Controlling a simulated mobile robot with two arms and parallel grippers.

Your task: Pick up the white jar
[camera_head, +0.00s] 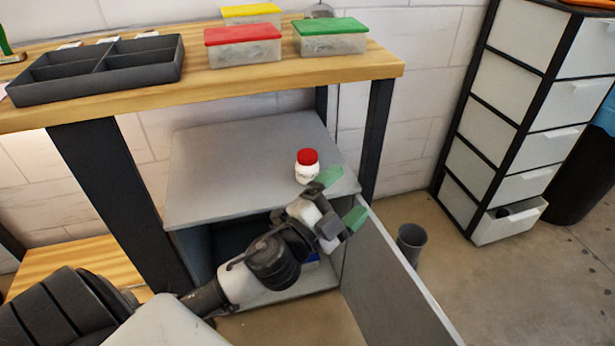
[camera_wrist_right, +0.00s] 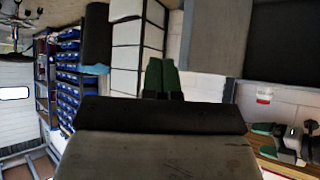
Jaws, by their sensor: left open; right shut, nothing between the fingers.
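The white jar (camera_head: 306,172) with a red lid stands upright on the grey cabinet top (camera_head: 235,170), near its right front corner. My left gripper (camera_head: 343,196) is open and empty, with green fingers, just right of and in front of the jar. One finger looks close to the jar; I cannot tell whether it touches. In the right wrist view, a small white and red thing, seemingly the jar (camera_wrist_right: 264,96), shows near my left gripper (camera_wrist_right: 262,140). My right gripper (camera_wrist_right: 161,76) is shut and empty in that view, away from the jar.
The wooden bench (camera_head: 375,66) overhangs the cabinet, with a dark divided tray (camera_head: 160,58) and lidded boxes (camera_head: 243,50) on it. The cabinet door (camera_head: 395,275) stands open. A grey bin (camera_head: 411,243) and a drawer unit (camera_head: 520,110) are to the right.

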